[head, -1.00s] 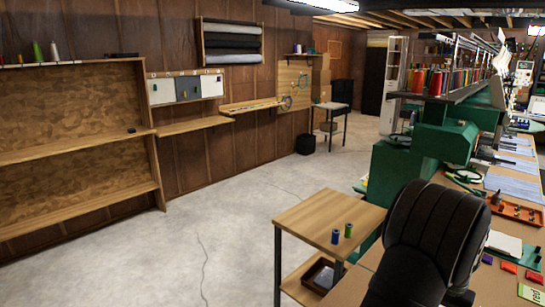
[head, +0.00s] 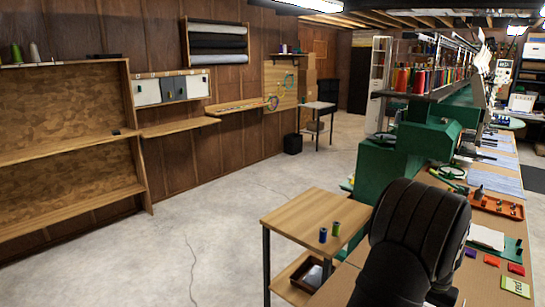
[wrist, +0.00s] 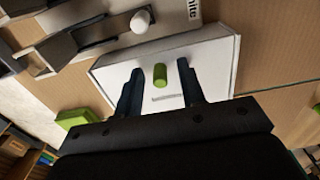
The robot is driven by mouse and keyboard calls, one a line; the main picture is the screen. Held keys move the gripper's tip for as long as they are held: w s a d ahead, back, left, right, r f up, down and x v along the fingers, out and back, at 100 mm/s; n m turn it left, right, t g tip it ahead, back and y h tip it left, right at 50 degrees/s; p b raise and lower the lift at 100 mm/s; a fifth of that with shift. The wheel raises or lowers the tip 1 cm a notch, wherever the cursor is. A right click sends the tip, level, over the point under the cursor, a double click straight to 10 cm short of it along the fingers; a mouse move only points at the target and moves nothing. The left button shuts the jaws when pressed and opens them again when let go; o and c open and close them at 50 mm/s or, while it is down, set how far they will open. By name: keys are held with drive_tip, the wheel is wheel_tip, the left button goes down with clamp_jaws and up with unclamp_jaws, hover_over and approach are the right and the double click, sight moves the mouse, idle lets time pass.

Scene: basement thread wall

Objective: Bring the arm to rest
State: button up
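My arm's black padded link (head: 420,225) stands at the lower right of the head view; my gripper is hidden there. In the wrist view my gripper (wrist: 158,72) shows two dark fingers spread apart. A small green cylinder (wrist: 160,75) appears between the fingertips, over a white box-like surface (wrist: 205,58), with gaps on both sides. I cannot tell its height relative to the fingers. Nothing is held.
The workbench holds an orange tray (head: 495,205) and coloured cards. A green machine (head: 425,140) stands behind. The concrete floor (head: 215,215) at left is clear.

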drive_tip(key=r, duration=0.8)
drive_tip(key=shift+w+d+r, duration=0.15)
drive_tip(key=shift+w+d, duration=0.1)
drive_tip(key=w+d+m+h, duration=0.1)
drive_tip(key=w+d+f+m+t+h, duration=0.1)
drive_tip(key=w+m, duration=0.1)
drive_tip(key=w+d+f+m+h, duration=0.1)
drive_tip(key=w+h, duration=0.1)
drive_tip(key=shift+d+f+t, duration=0.15)
drive_tip(key=shift+d+t, duration=0.15)
drive_tip(key=shift+d, duration=0.1)
drive_tip(key=x, duration=0.6)
drive_tip(key=shift+w+d, duration=0.1)
drive_tip(key=shift+w, duration=0.05)
drive_tip(key=shift+s+f, duration=0.15)
drive_tip(key=shift+s, duration=0.05)
drive_tip(key=shift+s+a+m, duration=0.3)
drive_tip(key=shift+s+a, duration=0.65)
drive_tip(key=shift+a, duration=0.15)
drive_tip(key=shift+w, duration=0.1)
